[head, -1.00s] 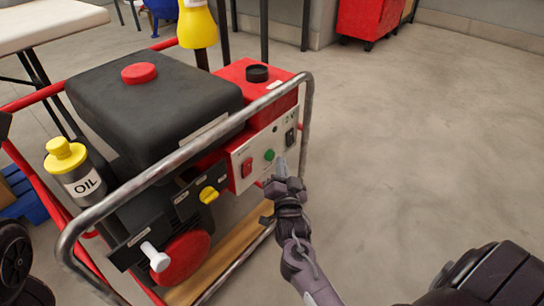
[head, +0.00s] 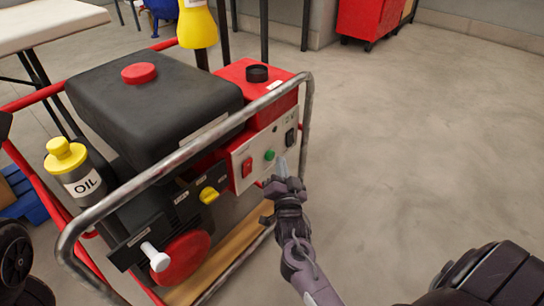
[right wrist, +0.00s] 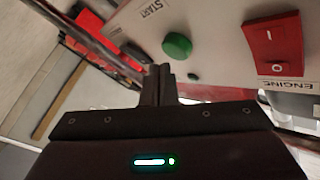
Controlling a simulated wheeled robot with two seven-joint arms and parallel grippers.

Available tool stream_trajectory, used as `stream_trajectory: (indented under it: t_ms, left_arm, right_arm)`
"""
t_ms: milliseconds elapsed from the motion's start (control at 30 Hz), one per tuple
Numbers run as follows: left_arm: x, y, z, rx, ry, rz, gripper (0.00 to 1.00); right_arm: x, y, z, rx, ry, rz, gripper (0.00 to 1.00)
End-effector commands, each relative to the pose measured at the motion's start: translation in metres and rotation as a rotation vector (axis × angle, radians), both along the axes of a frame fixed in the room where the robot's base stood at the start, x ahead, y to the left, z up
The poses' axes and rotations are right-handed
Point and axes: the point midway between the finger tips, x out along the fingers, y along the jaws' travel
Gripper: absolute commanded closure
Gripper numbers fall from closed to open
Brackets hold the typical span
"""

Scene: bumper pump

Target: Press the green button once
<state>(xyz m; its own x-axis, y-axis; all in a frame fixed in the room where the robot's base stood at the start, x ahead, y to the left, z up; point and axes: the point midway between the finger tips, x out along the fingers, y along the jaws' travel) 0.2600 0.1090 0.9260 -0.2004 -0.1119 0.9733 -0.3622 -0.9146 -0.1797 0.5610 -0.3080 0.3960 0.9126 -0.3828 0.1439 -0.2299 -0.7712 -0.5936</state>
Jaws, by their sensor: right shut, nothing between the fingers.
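The green button (head: 269,155) sits on the pale control panel of the generator, between a red switch (head: 247,167) and a black socket. It also shows in the right wrist view (right wrist: 177,45), standing out from the panel under the START label. My right gripper (head: 282,166) is shut and empty, just right of and below the button in the head view. In the right wrist view its fingertips (right wrist: 161,72) are close to the button, with a small gap visible in the picture. My left gripper is not in view.
A metal tube frame (head: 170,160) runs around the generator and passes close to the panel. The red ENGINE switch (right wrist: 274,43) is beside the button. An oil bottle (head: 82,180) stands at left. The floor at right is clear.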

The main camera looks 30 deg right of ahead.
Motion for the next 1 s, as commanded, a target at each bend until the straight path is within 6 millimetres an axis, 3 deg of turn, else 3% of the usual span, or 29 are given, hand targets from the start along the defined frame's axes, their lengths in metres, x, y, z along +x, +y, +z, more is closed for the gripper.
stream_trajectory:
  t_ms: [1000]
  left_arm:
    - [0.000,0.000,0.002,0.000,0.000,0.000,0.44]
  right_arm:
    - [0.012,0.005,0.000,0.001,0.000,0.000,1.00]
